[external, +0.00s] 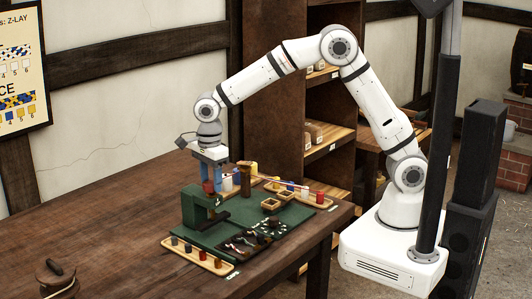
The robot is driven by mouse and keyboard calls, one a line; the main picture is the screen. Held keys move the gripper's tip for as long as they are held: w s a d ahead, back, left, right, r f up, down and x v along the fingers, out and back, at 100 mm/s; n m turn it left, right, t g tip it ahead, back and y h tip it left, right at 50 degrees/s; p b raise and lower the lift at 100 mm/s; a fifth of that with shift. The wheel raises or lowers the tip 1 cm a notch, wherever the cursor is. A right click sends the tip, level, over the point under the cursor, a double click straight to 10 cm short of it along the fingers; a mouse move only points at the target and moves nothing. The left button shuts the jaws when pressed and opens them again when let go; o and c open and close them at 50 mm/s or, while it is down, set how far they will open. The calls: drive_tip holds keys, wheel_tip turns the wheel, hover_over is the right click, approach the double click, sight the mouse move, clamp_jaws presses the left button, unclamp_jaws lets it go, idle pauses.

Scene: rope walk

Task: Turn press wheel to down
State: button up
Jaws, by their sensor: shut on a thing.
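The green press (195,208) stands on the green mat on the wooden table, a squared frame with an open side facing right. My gripper (213,181) points down at the top of the press. Its fingers are shut and appear to be around the press wheel. A small red part (208,187) shows at the fingertips, on top of the press; I cannot tell if it belongs to the wheel. The wheel is mostly hidden by the gripper, and its angle cannot be read.
Small square trays (270,204) and a long board with coloured spools (319,197) lie to the right. A wooden post (245,177) stands close behind the gripper.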

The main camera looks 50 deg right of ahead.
sight(211, 183)
drive_tip(key=shift+m, duration=0.4)
drive_tip(key=o, duration=1)
drive_tip(key=shift+r, duration=0.1)
wheel_tip(211, 183, up, 8)
drive_tip(key=shift+f, duration=0.15)
idle(0.3)
